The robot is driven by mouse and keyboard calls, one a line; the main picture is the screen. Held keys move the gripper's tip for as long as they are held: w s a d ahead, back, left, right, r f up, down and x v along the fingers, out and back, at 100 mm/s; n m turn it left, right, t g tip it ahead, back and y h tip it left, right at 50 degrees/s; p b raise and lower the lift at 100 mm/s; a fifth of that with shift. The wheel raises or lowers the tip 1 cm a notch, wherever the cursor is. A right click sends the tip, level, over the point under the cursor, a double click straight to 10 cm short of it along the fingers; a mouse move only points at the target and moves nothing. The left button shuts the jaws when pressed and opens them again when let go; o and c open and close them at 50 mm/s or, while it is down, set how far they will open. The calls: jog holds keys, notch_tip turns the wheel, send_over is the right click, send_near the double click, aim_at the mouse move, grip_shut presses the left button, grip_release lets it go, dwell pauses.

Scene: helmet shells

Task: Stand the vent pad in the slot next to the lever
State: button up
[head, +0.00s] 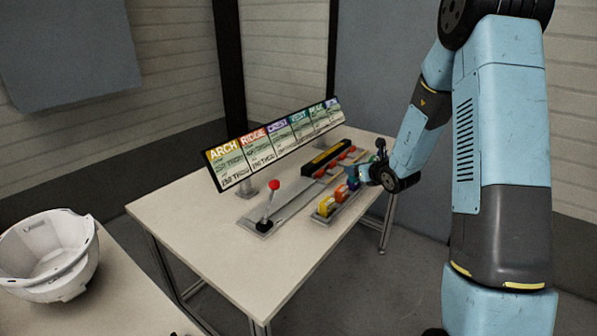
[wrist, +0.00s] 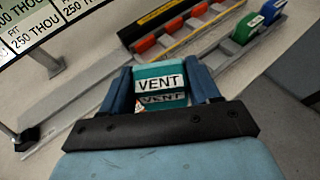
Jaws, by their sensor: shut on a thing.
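The teal vent pad (wrist: 160,76), with a white VENT label, is between the two blue fingers of my gripper (wrist: 161,88) in the wrist view. The gripper is shut on it. In the head view my gripper (head: 367,173) is over the far right part of the table, beside the pad rack, and the vent pad is hard to make out there. The red-knobbed lever (head: 269,203) stands on the near left end of a grey base. A grey slotted rail (wrist: 185,48) with several orange-red blocks lies beyond the pad in the wrist view. The pad's underside is hidden.
A pad rack (head: 322,219) holds orange and yellow pads (head: 327,206). Green (wrist: 247,28) and blue (wrist: 272,11) pads stand at upper right in the wrist view. A label board (head: 275,143) runs behind the rail. The table's (head: 200,205) left part is clear. A white helmet shell (head: 48,255) sits apart.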

jog(key=w+a+r+n+g+y, duration=0.25)
jog(key=w+a, duration=0.35)
jog(key=a, duration=0.5)
jog(key=w+a+r+n+g+y, duration=0.2)
jog(key=w+a+r+n+y, duration=0.3)
jog(key=a, duration=0.7)
jog(key=m+h, duration=0.1)
jog(key=h, duration=0.1)
send_over(281, 182)
jog(key=s+d, duration=0.2)
jog(key=d, duration=0.1)
jog(key=shift+y, duration=0.25)
notch_tip(281, 182, down, 16)
jog(key=shift+d+r, duration=0.1)
jog(key=shift+r, duration=0.1)
jog(key=x, duration=0.4)
jog(key=shift+r, duration=0.3)
jog(key=shift+f, duration=0.2)
jog(key=o, duration=1.1)
jog(key=shift+c, duration=0.2)
